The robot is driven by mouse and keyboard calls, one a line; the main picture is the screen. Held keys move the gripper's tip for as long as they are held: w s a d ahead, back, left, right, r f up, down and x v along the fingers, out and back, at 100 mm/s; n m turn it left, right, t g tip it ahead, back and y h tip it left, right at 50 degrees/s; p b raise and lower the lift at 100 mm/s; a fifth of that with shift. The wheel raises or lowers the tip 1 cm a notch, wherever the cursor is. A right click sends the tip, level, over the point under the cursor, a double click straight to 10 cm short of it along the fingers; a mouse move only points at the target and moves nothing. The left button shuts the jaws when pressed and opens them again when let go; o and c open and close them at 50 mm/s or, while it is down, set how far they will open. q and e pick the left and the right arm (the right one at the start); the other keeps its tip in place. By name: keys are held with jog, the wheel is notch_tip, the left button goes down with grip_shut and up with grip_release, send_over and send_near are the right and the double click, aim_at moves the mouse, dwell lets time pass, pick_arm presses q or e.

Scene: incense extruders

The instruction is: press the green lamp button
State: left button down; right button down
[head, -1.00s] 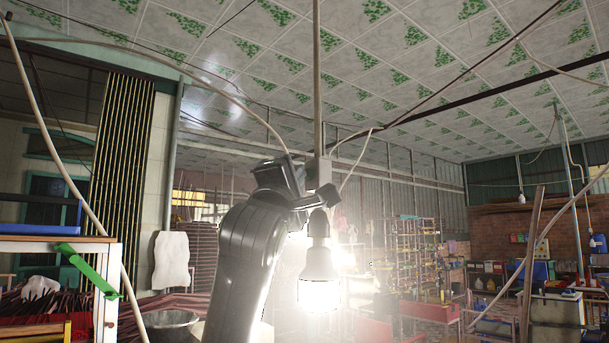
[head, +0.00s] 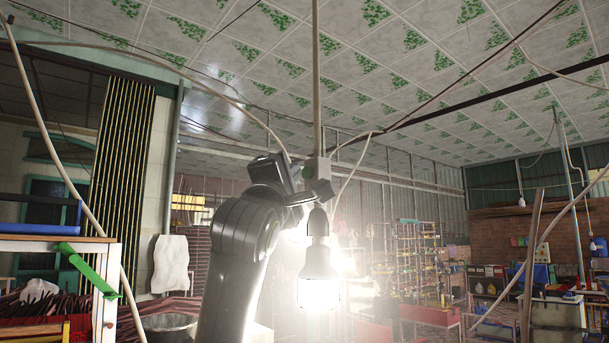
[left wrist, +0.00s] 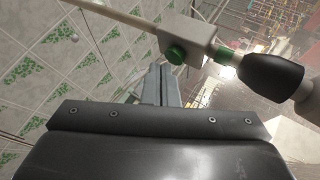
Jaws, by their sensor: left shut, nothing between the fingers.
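The green lamp button (left wrist: 176,53) is a round knob on a pale switch box (left wrist: 188,38) in the left wrist view. In the head view the switch box (head: 317,168) hangs on a pole above a lit bulb (head: 318,289); I cannot make out the button there. My left gripper (left wrist: 158,83) is shut and empty, its fingertips just below and left of the button in the wrist view. In the head view the left gripper (head: 318,190) is beside the box's lower part. Contact cannot be told. My right gripper is not in view.
The dark lamp socket (left wrist: 270,76) is right of the box in the wrist view. Loose cables (head: 358,160) hang near the pole. Shelves (head: 417,252) stand farther back. A white-framed table (head: 60,246) is at the left.

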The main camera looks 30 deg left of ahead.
pick_arm(q)
jog(key=s+b, duration=0.1)
jog(key=s+a+b, duration=0.1)
jog(key=s, duration=0.1)
jog(key=s+a+b, duration=0.1)
jog(key=s, duration=0.1)
jog(key=shift+s+a+b, duration=0.1)
jog(key=shift+s+b, duration=0.05)
jog(key=shift+b, duration=0.15)
